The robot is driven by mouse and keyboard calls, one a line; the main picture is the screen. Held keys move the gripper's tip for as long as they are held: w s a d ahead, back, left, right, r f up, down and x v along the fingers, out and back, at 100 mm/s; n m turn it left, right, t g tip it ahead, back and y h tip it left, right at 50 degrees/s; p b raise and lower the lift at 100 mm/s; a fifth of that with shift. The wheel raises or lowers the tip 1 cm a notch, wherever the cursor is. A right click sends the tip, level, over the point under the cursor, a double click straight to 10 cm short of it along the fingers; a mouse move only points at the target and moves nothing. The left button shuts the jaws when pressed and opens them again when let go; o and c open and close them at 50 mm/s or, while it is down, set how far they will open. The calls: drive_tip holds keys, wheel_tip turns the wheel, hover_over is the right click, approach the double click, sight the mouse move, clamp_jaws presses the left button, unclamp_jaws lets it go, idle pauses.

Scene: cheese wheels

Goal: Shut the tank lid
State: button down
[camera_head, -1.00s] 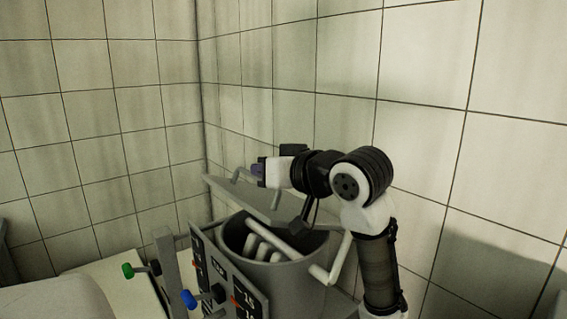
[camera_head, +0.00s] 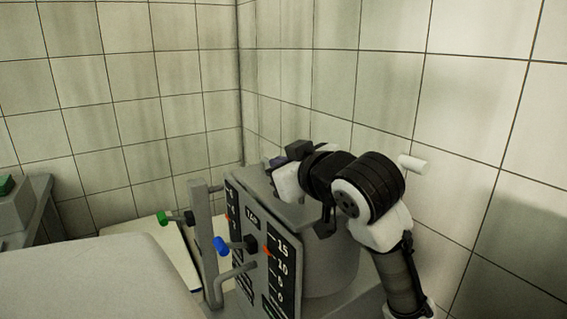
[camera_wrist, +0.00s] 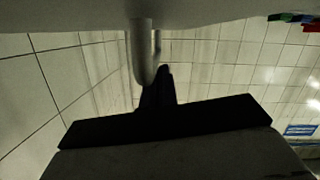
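The grey tank (camera_head: 335,265) stands behind a dark dial panel (camera_head: 262,250). Its lid (camera_head: 293,212) lies low over the tank's top, and the inside no longer shows. My arm and the panel hide much of the rim, so I cannot tell whether it is fully seated. My gripper (camera_head: 276,162) is at the lid's far left side. In the wrist view my dark fingers (camera_wrist: 163,80) are close together, right by a curved grey handle (camera_wrist: 143,50) under a pale surface. I cannot tell whether the handle is between them.
A green-tipped lever (camera_head: 164,218) and a blue-tipped lever (camera_head: 221,246) stick out near the panel. A grey post (camera_head: 207,240) stands beside them. A large pale rounded surface (camera_head: 90,280) fills the lower left. Tiled walls close in behind the tank.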

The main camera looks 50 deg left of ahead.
drive_tip(key=shift+f, duration=0.1)
drive_tip(key=b+v, duration=0.1)
drive_tip(key=v, duration=1.2)
drive_tip(key=shift+d, duration=0.4)
drive_tip(key=shift+s, duration=0.1)
